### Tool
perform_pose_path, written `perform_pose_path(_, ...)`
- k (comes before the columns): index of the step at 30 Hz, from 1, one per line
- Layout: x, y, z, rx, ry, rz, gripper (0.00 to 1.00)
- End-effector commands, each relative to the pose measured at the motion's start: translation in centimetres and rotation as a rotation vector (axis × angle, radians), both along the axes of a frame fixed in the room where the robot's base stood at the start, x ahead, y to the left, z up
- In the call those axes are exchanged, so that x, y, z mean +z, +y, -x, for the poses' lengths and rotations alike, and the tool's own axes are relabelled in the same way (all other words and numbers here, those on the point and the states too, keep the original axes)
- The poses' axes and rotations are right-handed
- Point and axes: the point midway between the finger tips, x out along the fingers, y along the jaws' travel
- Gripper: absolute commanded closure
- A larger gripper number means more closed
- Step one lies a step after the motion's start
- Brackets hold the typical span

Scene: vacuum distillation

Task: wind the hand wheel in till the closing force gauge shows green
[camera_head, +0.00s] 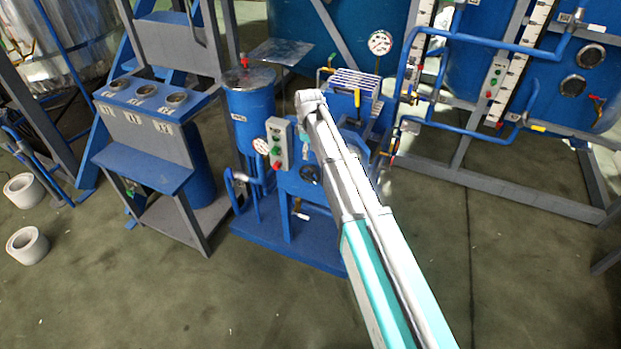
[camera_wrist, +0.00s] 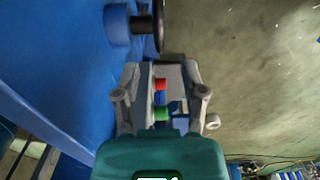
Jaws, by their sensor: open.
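A small dark hand wheel (camera_head: 309,174) sits on the front of the blue machine below my arm. In the wrist view a dark wheel (camera_wrist: 159,25) shows nearly edge-on at the top, on a shaft from a blue hub (camera_wrist: 117,25). My gripper (camera_wrist: 160,70) is open, its two fingers apart and below the wheel in that picture, not around it. In the head view my arm mostly hides the gripper. A round white gauge (camera_head: 261,146) sits beside the control box; its reading is too small to tell, and I cannot tell if it is the closing force gauge.
A grey control box (camera_head: 280,143) with red and green buttons stands left of my arm; red and green buttons (camera_wrist: 161,98) show between my fingers. A blue bench (camera_head: 150,120) stands left. Blue pipes (camera_head: 460,120) run right. The floor in front is clear.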

Motion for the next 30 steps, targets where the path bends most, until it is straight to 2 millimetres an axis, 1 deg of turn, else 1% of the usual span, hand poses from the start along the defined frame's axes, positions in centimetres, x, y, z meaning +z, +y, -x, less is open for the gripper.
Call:
perform_pose_path(1,-0.8,0.0,0.0,0.0,0.0,0.0,0.46)
perform_pose_path(3,-1.4,0.0,0.0,0.0,0.0,0.0,0.46)
perform_pose_path(30,-8.4,-0.1,0.0,-0.002,0.0,0.0,0.46)
